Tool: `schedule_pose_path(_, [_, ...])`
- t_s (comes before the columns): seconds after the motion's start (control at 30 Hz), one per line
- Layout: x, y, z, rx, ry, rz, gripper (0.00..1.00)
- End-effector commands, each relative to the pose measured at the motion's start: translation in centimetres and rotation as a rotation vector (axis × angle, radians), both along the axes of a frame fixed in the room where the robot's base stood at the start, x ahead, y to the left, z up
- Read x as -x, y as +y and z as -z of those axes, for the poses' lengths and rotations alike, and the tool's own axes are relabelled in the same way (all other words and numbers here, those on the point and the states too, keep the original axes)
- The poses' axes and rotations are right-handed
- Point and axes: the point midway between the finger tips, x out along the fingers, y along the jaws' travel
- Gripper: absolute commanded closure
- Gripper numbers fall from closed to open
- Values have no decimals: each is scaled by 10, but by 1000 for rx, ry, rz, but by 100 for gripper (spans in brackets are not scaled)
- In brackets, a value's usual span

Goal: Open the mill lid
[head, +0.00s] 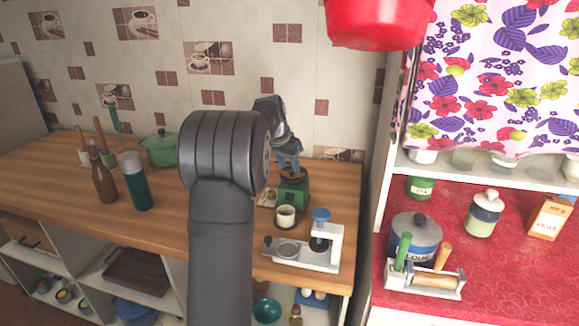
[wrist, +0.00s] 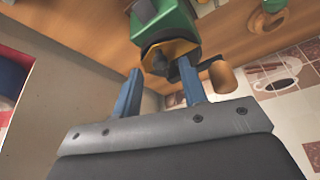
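The green mill (head: 292,192) stands upright on the wooden counter, below my gripper (head: 289,165). In the wrist view its green body (wrist: 172,22) is at the top, with a yellow-brown top part (wrist: 180,48) and a dark piece between my fingers. A crank with a wooden knob (wrist: 223,77) sticks out to the right. My gripper (wrist: 160,70) has its two blue fingers apart, at the mill's top. I cannot tell whether they touch it. The lid's outline and state are not clear; my gripper partly hides the top in the head view.
A cream cup (head: 286,217) stands just in front of the mill. A white scale-like device (head: 320,250) with a blue knob is nearer the front edge. A green pot (head: 161,149), teal bottle (head: 136,182) and brown bottle (head: 103,176) stand left. A red hanging vessel (head: 377,22) is above right.

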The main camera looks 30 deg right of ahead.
Motion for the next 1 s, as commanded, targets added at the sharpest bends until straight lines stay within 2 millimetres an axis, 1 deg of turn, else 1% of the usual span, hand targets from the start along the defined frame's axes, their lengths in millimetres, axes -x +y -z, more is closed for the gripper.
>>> schedule_pose_path(0.03, [-1, -2, 6, -1, 1, 0, 61])
schedule_pose_path(0.13, [-2, -4, 11, 0, 0, 0, 61])
schedule_pose_path(0.43, [-2, -5, 13, 1, 0, 0, 61])
schedule_pose_path(0.47, [-2, -5, 13, 1, 0, 0, 63])
schedule_pose_path(0.5, [-2, -5, 13, 1, 0, 0, 71])
schedule_pose_path(0.57, [-2, -5, 13, 1, 0, 0, 83])
schedule_pose_path(0.6, [-2, -5, 13, 1, 0, 0, 90])
schedule_pose_path(0.63, [-2, -5, 13, 1, 0, 0, 96])
schedule_pose_path(0.67, [-2, -5, 13, 1, 0, 0, 100])
schedule_pose_path(1.0, [-1, -6, 13, 1, 0, -35, 100])
